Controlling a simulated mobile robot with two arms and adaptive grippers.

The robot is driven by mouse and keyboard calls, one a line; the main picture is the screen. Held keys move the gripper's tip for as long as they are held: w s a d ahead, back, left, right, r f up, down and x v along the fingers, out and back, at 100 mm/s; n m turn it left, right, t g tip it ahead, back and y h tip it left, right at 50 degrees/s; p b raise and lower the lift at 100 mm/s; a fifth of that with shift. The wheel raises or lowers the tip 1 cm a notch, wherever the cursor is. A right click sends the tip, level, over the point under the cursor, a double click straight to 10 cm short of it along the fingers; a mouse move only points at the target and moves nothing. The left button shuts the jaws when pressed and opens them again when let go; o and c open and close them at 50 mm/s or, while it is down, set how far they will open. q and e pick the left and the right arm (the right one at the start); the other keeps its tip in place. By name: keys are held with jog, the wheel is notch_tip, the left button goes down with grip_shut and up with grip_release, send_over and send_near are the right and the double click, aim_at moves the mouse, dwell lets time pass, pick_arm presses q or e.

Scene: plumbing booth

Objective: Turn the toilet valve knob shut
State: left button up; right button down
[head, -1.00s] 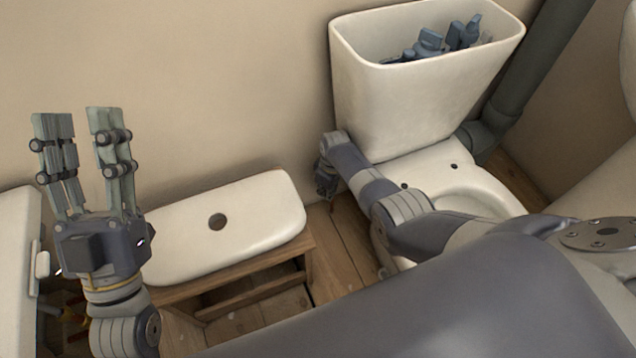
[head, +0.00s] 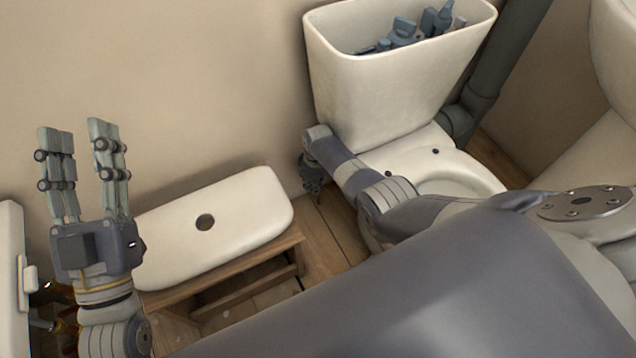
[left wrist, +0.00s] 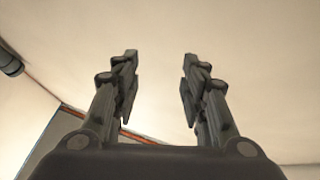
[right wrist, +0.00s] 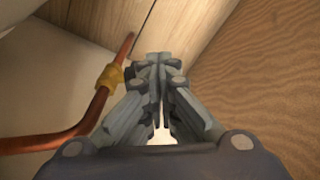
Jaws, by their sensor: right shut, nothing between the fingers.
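The toilet (head: 375,100) stands at the upper middle of the head view with its tank open on top. My right gripper (head: 312,182) is low beside the tank's left side, small and partly hidden by my own arm. In the right wrist view my right gripper (right wrist: 158,60) is shut and empty. A copper pipe (right wrist: 95,118) with a brass fitting (right wrist: 110,77) runs just left of the fingers, apart from them. I cannot make out the valve knob clearly in any view. My left gripper (head: 79,128) is open and empty, fingers up, before the wall.
A white tank lid (head: 225,225) lies on a low wooden stool (head: 250,275) between my arms. Blue-grey parts (head: 415,30) sit in the open tank. A dark pipe (head: 485,85) runs behind the toilet. A white fixture edge (head: 12,270) is at the far left.

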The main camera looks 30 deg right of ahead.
pick_arm(q)
jog(key=shift+w+a+f+g+y+p, duration=0.1)
jog(key=shift+w+f+g+y+p, duration=0.1)
jog(key=shift+w+f+g, duration=0.45)
jog(key=shift+w+d+f+g+y+p, duration=0.1)
jog(key=shift+f+g+y+p, duration=0.2)
jog(key=shift+f, duration=0.65)
jog(key=shift+w+a+f+g+y+p, duration=0.1)
jog(key=shift+w+f+g, duration=0.25)
jog(key=shift+f+g, duration=0.35)
